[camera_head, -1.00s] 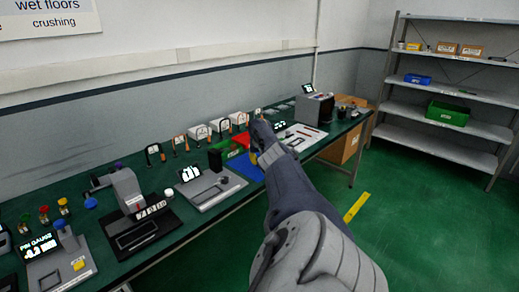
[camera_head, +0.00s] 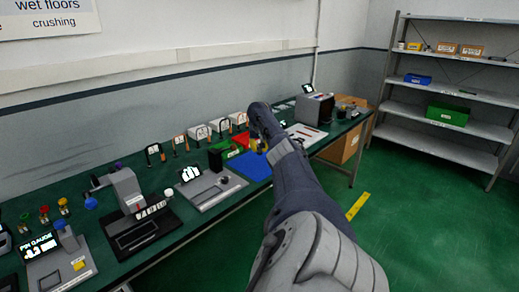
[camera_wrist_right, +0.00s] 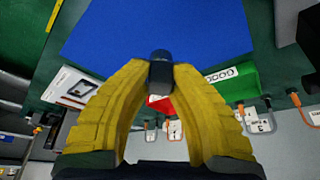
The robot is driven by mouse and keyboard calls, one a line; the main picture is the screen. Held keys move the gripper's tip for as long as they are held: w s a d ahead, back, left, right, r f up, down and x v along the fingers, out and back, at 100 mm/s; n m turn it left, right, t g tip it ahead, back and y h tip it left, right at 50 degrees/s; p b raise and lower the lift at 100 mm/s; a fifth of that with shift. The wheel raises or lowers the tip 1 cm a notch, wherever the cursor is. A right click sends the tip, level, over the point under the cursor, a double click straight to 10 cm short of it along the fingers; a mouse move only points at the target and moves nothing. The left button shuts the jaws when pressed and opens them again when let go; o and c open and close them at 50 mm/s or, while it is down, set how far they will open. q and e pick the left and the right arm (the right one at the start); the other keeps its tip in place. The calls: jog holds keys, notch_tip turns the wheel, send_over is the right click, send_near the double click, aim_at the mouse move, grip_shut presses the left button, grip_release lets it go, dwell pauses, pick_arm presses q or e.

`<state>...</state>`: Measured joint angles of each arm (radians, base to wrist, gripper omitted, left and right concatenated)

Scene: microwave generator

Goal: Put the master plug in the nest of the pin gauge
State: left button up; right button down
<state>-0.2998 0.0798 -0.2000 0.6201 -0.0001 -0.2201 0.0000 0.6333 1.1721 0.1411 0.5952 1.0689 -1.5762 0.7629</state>
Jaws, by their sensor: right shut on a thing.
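My right gripper (camera_head: 258,146) is over the blue mat (camera_head: 252,170) on the bench, mostly hidden behind my own wrist in the head view. In the right wrist view its yellow fingers (camera_wrist_right: 160,72) are shut on a small dark cylinder (camera_wrist_right: 160,57), which looks like the master plug. The plug is held at the fingertips, with the blue mat behind it. The pin gauge (camera_head: 48,262) stands at the lower left of the head view, far from my right gripper. It has a lit display, a blue knob and a yellow label. Its nest cannot be made out clearly. My left gripper is out of view.
Between the gripper and the pin gauge stand a grey scale-like device (camera_head: 212,186) and a black-based device with an upright head (camera_head: 136,215). A green bin (camera_wrist_right: 228,84) and red bin lie beside the mat. Knobbed gauges (camera_head: 45,216) stand behind the pin gauge.

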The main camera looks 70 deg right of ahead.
notch_tip(320, 180, up, 13)
jog(key=w+a+f+n+t, duration=0.1)
jog(key=w+a+n, duration=0.1)
jog(key=w+a, duration=0.65)
jog(key=w+a+f+n, duration=0.2)
jog(key=w+a, duration=0.4)
jog(key=w, duration=0.6)
jog(key=w+a+r+n+y, duration=0.1)
jog(key=w+a+n, duration=0.1)
jog(key=w+a, duration=0.4)
jog(key=w+a+r+n+t+y, duration=0.1)
jog(key=w+a, duration=0.6)
jog(key=a, duration=1)
jog(key=w+a+r+n+y, duration=0.1)
jog(key=w+a+n, duration=0.3)
jog(key=w+a, duration=0.3)
jog(key=shift+w+a+t, duration=0.15)
jog(key=shift+a+t, duration=0.25)
jog(key=shift+a, duration=1.8)
jog(key=w+a+n+y, duration=0.1)
jog(key=w+a+n, duration=0.1)
jog(key=a, duration=0.9)
jog(key=n+y, duration=0.2)
jog(key=n, duration=0.3)
send_over(45, 281)
jog(key=s, duration=0.2)
jog(key=f, duration=1.9)
jog(key=shift+w+d, duration=0.15)
jog(key=shift+d, duration=0.1)
